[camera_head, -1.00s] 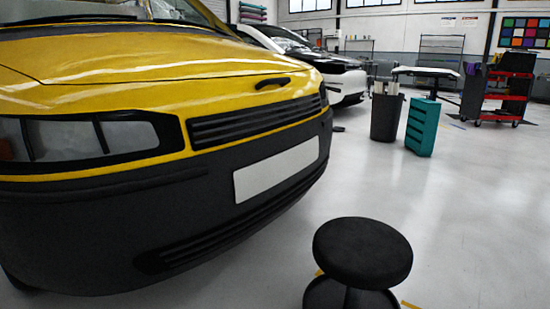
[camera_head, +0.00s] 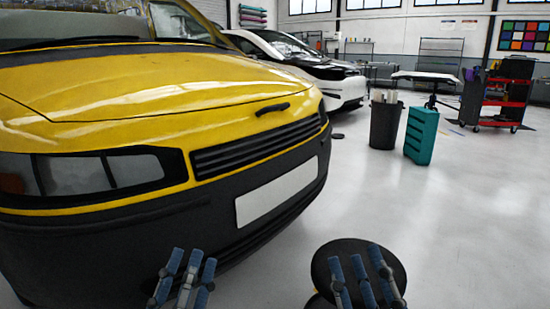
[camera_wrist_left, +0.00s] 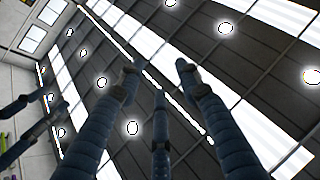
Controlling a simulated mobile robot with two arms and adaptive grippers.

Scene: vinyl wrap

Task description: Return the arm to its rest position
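My left gripper (camera_head: 190,262) is at the bottom of the head view, in front of the yellow car's dark bumper, with its blue fingers pointing up. In the left wrist view its fingers (camera_wrist_left: 158,75) are spread, with nothing between them and the ceiling behind. My right gripper (camera_head: 356,262) is also at the bottom of the head view, overlapping the black stool. Its fingers point up and stand apart, with nothing seen between them. Other dark fingers (camera_wrist_left: 25,108) show at the left edge of the left wrist view. Most of both arms is out of view.
The yellow car (camera_head: 150,90) fills the left side, close by. The black round stool (camera_head: 330,255) is low in front, partly behind my right gripper. A dark bin (camera_head: 385,125), a teal drawer unit (camera_head: 421,136) and a red-black tool cart (camera_head: 505,95) stand further back. The floor at right is clear.

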